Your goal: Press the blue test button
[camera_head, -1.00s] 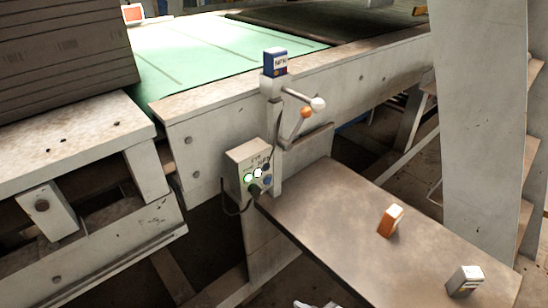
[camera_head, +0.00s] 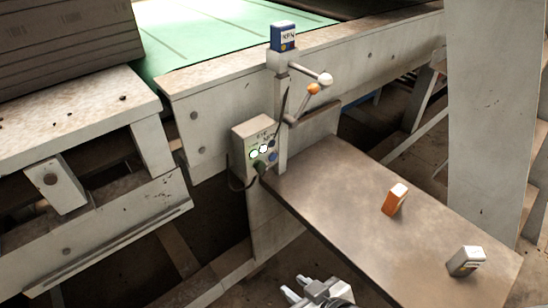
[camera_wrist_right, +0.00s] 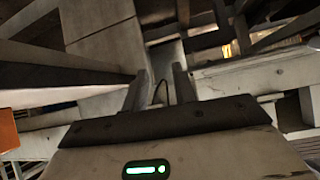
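The blue test button (camera_head: 272,156) is a small round button on the right part of a pale control box (camera_head: 240,147). The box is fixed by a post at the inner left end of the brown shelf. Two lit whitish-green buttons (camera_head: 258,152) and a dark knob (camera_head: 260,168) sit beside the blue one. My right gripper (camera_head: 296,287) is low at the bottom edge, below and well apart from the box. Its two fingers are spread and empty in the right wrist view (camera_wrist_right: 160,80). The button cannot be made out there. My left gripper is not in view.
The brown shelf (camera_head: 345,200) carries an orange box (camera_head: 395,199) and a grey-white box (camera_head: 466,261). A post with a blue box (camera_head: 283,37) and levers with white and orange knobs (camera_head: 314,88) rises beside the control box. A dark cable hangs below it.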

